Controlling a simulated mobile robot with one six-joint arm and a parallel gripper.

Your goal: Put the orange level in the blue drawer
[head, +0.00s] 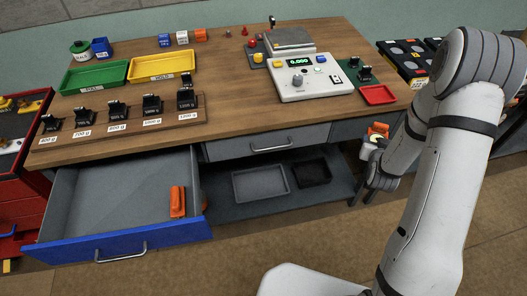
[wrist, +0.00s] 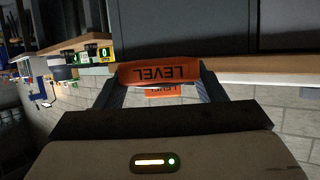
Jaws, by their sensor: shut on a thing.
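The orange level (wrist: 158,74) lies across between the fingers of my gripper (wrist: 160,84) in the wrist view, its black LEVEL lettering upside down. My gripper is shut on it. In the head view the held level (head: 378,129) shows as a small orange patch at my gripper (head: 373,141), right of the workbench's front edge. The blue drawer (head: 125,246) is pulled open at the lower left, with a blue front and grey inside. Another orange object (head: 177,201) lies in its right part. My gripper is well to the right of the drawer and higher.
The wooden bench top (head: 235,95) holds a row of black weights, a green tray (head: 94,77), a yellow tray (head: 162,63) and a white scale (head: 310,80). A closed grey drawer (head: 267,142) sits beside the open one. A shelf below holds trays. Most of the open drawer is empty.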

